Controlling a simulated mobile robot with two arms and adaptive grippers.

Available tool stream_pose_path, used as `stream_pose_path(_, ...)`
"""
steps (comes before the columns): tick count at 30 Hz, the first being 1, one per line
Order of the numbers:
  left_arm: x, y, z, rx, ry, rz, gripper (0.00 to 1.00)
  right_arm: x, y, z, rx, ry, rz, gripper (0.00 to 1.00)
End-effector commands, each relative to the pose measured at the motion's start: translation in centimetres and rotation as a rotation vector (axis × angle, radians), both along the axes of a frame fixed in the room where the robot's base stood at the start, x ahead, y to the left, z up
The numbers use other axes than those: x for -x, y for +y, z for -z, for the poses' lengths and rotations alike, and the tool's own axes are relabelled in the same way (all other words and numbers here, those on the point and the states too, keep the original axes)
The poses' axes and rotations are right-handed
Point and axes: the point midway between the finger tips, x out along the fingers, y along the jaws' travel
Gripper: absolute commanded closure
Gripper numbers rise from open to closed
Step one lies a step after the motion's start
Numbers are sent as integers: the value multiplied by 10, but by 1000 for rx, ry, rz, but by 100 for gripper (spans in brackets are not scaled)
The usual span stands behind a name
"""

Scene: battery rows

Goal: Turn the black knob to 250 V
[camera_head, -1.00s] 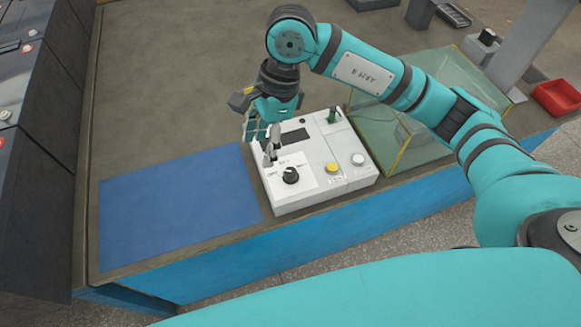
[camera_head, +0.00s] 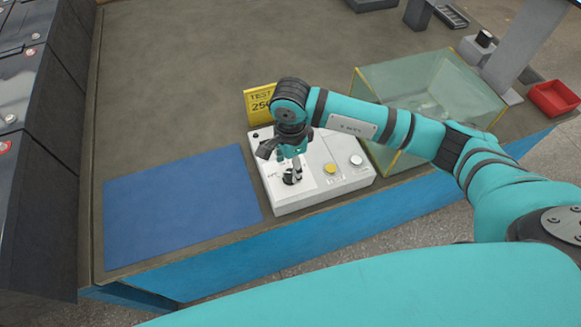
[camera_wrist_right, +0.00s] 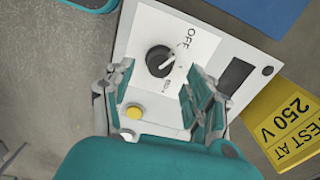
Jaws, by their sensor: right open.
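The black knob (camera_wrist_right: 160,61) sits on a white dial plate of the white tester box (camera_head: 315,190). In the right wrist view its pale pointer mark points toward the upper right, and the plate reads "OFF" beside it. In the head view the knob (camera_head: 291,177) is partly covered by my right gripper (camera_head: 293,172). My right gripper also shows in the right wrist view (camera_wrist_right: 155,85), fingers apart on either side of the knob, with nothing between them gripped. A yellow sign (camera_wrist_right: 285,120) reads "TEST AT 250 V". My left gripper is not in view.
A yellow button (camera_head: 330,169) and a white button (camera_head: 356,160) are on the box. A blue mat (camera_head: 182,205) lies left of it. A clear glass-walled bin (camera_head: 400,85) stands right behind it, and a red tray (camera_head: 554,98) is farther right.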

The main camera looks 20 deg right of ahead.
Motion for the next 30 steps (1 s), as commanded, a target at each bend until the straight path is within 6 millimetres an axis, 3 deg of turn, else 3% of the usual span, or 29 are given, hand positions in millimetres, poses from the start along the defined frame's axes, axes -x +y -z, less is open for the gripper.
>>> stream_pose_path(6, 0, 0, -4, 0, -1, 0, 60, 1, 1, 26, -1, 2, 0, 45)
stream_pose_path(17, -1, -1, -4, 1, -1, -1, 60, 0, 0, 31, -1, 0, -1, 45)
stream_pose_path(30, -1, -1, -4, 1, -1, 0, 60, 0, 0, 31, -1, 0, -1, 100)
